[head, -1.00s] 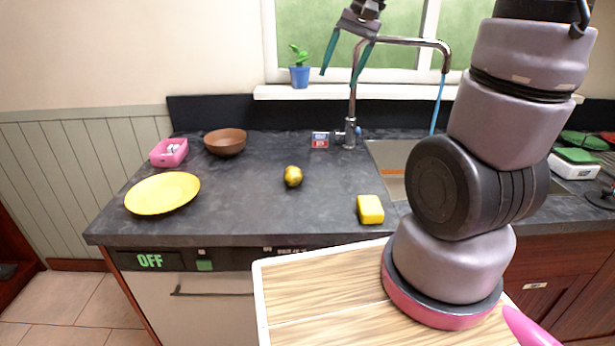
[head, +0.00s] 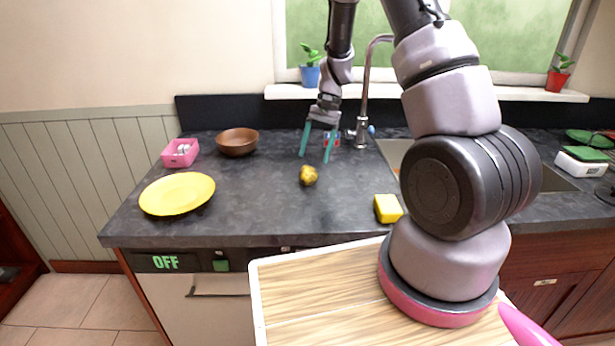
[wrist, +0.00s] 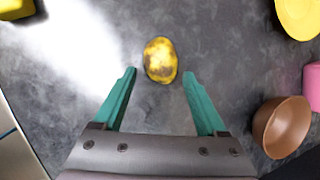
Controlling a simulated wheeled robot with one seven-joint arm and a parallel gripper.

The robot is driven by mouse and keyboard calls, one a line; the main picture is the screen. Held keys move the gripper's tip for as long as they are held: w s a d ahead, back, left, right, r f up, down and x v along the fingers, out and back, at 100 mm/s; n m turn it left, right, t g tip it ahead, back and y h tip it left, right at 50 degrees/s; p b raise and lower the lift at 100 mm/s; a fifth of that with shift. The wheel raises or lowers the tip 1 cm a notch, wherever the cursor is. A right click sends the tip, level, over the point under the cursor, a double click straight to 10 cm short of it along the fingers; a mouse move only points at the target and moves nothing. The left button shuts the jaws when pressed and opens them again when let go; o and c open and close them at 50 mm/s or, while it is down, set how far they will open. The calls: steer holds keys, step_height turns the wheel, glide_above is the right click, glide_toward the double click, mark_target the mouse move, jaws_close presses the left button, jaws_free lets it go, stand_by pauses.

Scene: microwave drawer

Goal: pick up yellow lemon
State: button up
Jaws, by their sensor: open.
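The yellow lemon (head: 308,175), mottled with brown patches, lies on the dark grey counter. It also shows in the wrist view (wrist: 160,60), a little beyond the fingertips and roughly centred between them. My gripper (head: 315,160) has teal fingers pointing down, spread apart and empty. In the head view it hangs above the counter, just above the lemon in the picture. In the wrist view both fingers (wrist: 158,78) are wide apart, with the lemon untouched.
A yellow plate (head: 177,193), a brown bowl (head: 238,142) and a pink container (head: 180,153) stand on the left. A yellow sponge (head: 388,208) lies to the right of the lemon. The counter around the lemon is clear.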

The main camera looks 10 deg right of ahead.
mark_target(310, 168)
steer(key=shift+x, duration=3.05)
steer(key=shift+r, duration=0.1)
steer(key=c, duration=1.1)
